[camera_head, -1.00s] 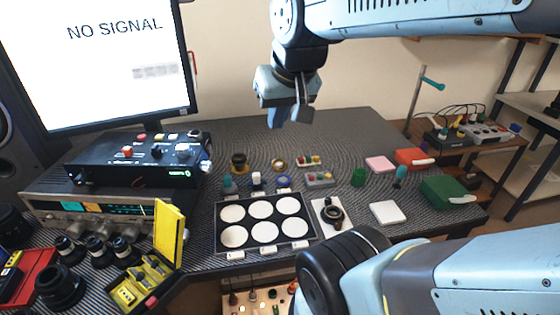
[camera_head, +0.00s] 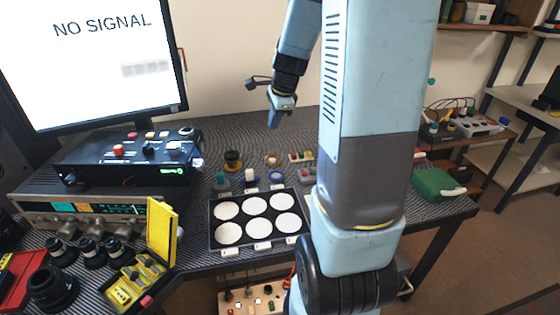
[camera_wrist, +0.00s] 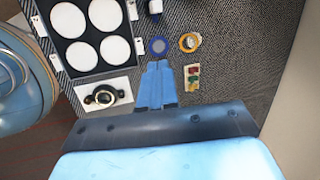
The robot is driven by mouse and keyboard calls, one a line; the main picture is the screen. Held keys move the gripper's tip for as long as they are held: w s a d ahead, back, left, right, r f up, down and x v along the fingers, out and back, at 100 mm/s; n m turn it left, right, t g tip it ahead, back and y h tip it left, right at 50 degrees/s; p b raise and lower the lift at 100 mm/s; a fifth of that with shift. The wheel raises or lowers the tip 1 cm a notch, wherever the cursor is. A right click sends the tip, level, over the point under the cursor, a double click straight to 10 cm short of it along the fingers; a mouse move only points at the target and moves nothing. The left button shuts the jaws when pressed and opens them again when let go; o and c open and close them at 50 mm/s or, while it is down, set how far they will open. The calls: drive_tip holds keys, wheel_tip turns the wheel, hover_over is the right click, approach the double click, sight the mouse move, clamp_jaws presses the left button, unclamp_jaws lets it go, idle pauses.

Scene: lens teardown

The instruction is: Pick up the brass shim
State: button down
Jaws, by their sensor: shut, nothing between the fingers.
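A small brass-coloured ring (camera_head: 272,160), which looks like the brass shim, lies on the dark mat behind the tray. It also shows in the wrist view (camera_wrist: 190,42), with a pale centre, right of a blue ring (camera_wrist: 158,46). My gripper (camera_head: 273,122) hangs above the back of the bench, apart from the ring. In the wrist view my gripper's fingers (camera_wrist: 157,66) are together and empty, pointing up the picture towards the blue ring. The brass-coloured ring is up and to the right of the fingertips there.
A black tray (camera_head: 211,238) with several white discs is in front. A white pad (camera_wrist: 120,83) bears a black ring part. A block with coloured buttons (camera_wrist: 192,77) lies close right of my fingers. A monitor (camera_head: 90,60) stands left. My arm hides the bench's right part.

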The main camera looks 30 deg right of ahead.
sight(280, 168)
drive_tip(key=w+d+f+m+g, duration=0.1)
drive_tip(key=w+d+f+m, duration=0.1)
drive_tip(key=d+f+m, duration=0.4)
drive_tip(key=w+d+f+m, duration=0.2)
drive_tip(key=d+f+m, duration=0.25)
drive_tip(key=f, duration=0.45)
drive_tip(key=x, duration=1)
drive_tip(key=shift+s+d+f, duration=0.15)
drive_tip(key=shift+s, duration=0.05)
drive_tip(key=shift+w+a+f, duration=0.1)
drive_tip(key=shift+w+a, duration=0.15)
drive_tip(key=shift+w, duration=0.25)
drive_tip(key=shift+w+a, duration=0.3)
drive_tip(key=shift+w, duration=0.2)
drive_tip(key=shift+w+a, duration=0.4)
drive_tip(key=shift+w, duration=0.4)
drive_tip(key=shift+w+d, duration=0.15)
